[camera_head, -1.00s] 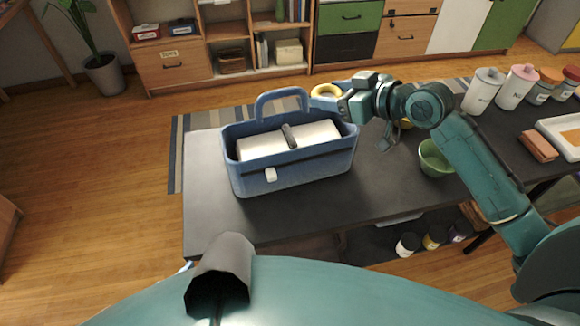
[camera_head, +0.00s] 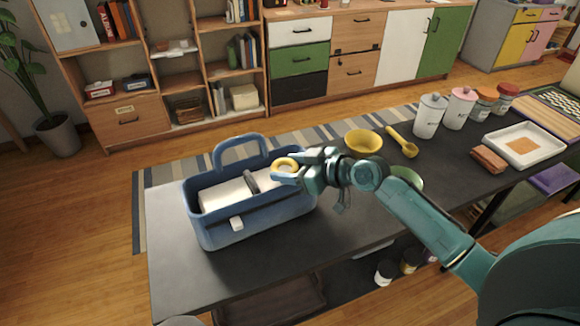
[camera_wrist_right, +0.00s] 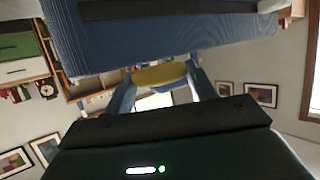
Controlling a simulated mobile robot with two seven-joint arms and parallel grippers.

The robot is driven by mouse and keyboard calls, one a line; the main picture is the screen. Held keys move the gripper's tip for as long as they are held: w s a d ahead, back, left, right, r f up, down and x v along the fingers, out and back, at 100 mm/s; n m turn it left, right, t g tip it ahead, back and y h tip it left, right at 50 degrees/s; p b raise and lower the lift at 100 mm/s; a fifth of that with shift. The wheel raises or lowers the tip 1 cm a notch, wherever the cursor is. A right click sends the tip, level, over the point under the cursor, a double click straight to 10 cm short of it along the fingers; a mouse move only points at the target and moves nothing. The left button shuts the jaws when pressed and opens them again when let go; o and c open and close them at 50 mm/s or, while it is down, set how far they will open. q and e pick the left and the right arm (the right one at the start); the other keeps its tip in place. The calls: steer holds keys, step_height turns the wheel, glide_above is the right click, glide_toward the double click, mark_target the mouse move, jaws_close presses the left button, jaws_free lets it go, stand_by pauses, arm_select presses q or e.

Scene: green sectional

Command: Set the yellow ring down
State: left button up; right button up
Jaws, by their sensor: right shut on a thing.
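The yellow ring (camera_head: 287,163) is held in my right gripper (camera_head: 286,172), over the right back part of the blue caddy (camera_head: 255,223). In the right wrist view the ring (camera_wrist_right: 160,75) sits between the two blue fingers of the gripper (camera_wrist_right: 162,82), which are shut on it. The caddy stands on the dark table (camera_head: 190,278), with its handle up and white blocks inside. Whether the ring touches the caddy cannot be told. A ribbed blue surface, likely the caddy, fills the top of the wrist view. My left gripper is not in view.
Right of the caddy are a yellow bowl (camera_head: 364,141), a yellow spoon (camera_head: 402,141) and a green bowl (camera_head: 406,178), partly behind my arm. Canisters (camera_head: 430,115), jars and a white tray (camera_head: 525,146) stand farther right. The table's front strip is clear.

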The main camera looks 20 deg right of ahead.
steer(key=shift+f+b, duration=0.3)
steer(key=shift+b, duration=0.05)
steer(key=o, duration=1)
steer(key=shift+r, duration=0.1)
